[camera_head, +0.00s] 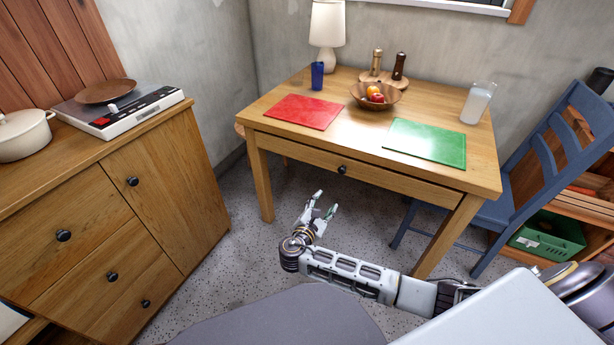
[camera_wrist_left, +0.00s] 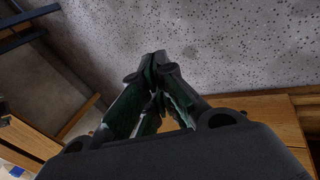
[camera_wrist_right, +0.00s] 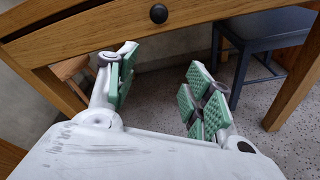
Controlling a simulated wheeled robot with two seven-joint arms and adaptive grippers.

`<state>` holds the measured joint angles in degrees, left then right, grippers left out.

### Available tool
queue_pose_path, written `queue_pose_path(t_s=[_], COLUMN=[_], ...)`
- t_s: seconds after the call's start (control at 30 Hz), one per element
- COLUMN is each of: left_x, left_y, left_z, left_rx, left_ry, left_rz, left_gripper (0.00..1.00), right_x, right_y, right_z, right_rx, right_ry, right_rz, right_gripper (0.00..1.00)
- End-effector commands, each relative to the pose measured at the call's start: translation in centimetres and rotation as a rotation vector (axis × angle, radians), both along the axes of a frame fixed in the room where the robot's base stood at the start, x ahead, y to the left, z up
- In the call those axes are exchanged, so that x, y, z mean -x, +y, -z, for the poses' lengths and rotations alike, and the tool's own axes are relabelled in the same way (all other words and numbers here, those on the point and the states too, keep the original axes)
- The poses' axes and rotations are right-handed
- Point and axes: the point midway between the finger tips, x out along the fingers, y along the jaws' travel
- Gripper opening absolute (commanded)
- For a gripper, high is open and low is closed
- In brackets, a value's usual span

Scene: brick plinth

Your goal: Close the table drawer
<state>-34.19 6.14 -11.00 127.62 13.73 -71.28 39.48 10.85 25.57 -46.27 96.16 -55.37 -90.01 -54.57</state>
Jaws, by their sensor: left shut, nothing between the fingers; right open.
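The wooden table (camera_head: 376,113) has one wide drawer (camera_head: 400,183) in its front, with a dark round knob (camera_head: 342,169). The drawer front looks close to the table frame; I cannot tell how far out it is. My right gripper (camera_head: 325,202) is open and empty, below and in front of the drawer, a little left of the knob in the head view. In the right wrist view the knob (camera_wrist_right: 158,13) is above the gap between the open green-padded fingers (camera_wrist_right: 160,70), apart from them. My left gripper (camera_wrist_left: 155,65) is shut and empty over speckled floor, outside the head view.
The tabletop holds a red mat (camera_head: 304,111), a green mat (camera_head: 427,142), a fruit bowl (camera_head: 362,97), a blue cup (camera_head: 317,76), a jug (camera_head: 477,103) and a lamp (camera_head: 327,30). A blue chair (camera_head: 545,145) stands at right, a wooden cabinet (camera_head: 150,190) at left.

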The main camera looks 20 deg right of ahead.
Motion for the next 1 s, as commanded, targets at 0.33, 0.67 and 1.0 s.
queue_pose_path(t_s=[0.33,0.67,1.0], left_x=[0.5,1.4,1.4], left_y=[3.6,4.3,4.3], left_z=[-0.3,0.1,0.1], left_rx=[-0.278,-0.376,-0.393], left_ry=[-0.059,-0.076,-0.093], left_rz=[0.325,0.608,0.673], left_gripper=[0.00,0.00,0.00], right_x=[0.2,0.5,0.4], right_y=[-1.2,-1.4,-1.4], right_z=[-2.3,-2.7,-2.7], right_rx=[0.363,0.575,0.622], right_ry=[0.189,0.410,0.466], right_rz=[0.001,-0.006,-0.012], right_gripper=[0.51,0.51,0.51])
